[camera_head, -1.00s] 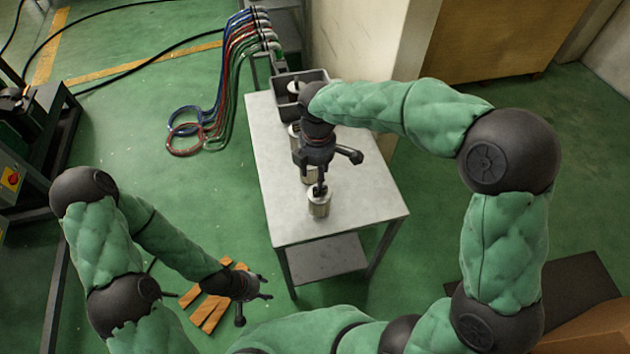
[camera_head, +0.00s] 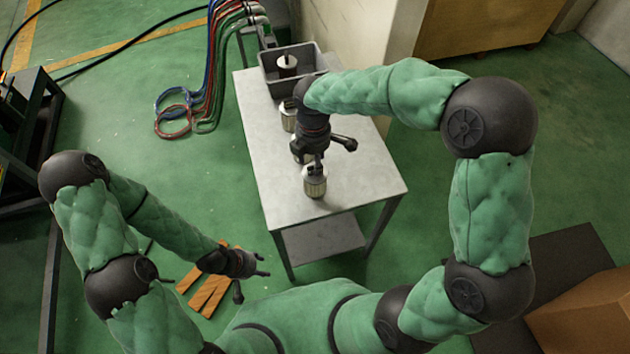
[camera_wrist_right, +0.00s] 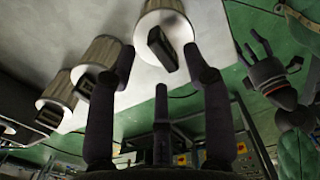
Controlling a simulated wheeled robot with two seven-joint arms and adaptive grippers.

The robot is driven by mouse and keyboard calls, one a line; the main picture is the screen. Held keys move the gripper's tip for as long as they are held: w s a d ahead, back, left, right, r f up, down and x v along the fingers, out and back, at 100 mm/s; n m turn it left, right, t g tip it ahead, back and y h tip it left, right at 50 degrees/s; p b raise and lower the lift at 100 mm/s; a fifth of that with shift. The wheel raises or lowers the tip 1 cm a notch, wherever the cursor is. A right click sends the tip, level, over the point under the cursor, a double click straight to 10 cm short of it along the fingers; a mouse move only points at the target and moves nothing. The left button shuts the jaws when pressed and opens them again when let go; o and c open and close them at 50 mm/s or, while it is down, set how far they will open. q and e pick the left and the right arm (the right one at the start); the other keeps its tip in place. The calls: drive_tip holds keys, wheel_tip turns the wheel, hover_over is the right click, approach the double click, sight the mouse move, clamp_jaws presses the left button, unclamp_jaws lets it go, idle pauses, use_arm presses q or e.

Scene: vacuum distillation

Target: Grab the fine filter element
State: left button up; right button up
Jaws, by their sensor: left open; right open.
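Several pale metal filter cylinders with dark top handles stand upright in a row on the grey table. The nearest cylinder (camera_head: 315,182) is by the table's front edge; another (camera_head: 289,115) stands farther back, and one between them is partly hidden by my right gripper. I cannot tell which is the fine filter element. My right gripper (camera_head: 329,155) is open and empty, just above and behind the nearest cylinder. In the right wrist view its spread fingers (camera_wrist_right: 160,68) are close to the nearest cylinder (camera_wrist_right: 166,22), apparently apart from it. My left gripper (camera_head: 252,272) is open and empty, low left of the table.
A grey open box (camera_head: 268,88) at the table's back holds another cylinder (camera_head: 287,65). The table (camera_head: 362,185) is bare on its right. Coloured hoses (camera_head: 212,75) hang behind left. Wooden slats (camera_head: 209,295) lie on the floor near my left gripper. A wall stands behind right.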

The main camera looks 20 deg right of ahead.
sight(315, 178)
wheel_tip(315, 178, down, 3)
drive_tip(key=shift+s+d+f+b, duration=0.1)
drive_tip(key=shift+b, duration=0.35)
clamp_jaws()
drive_tip(key=shift+r, duration=0.2)
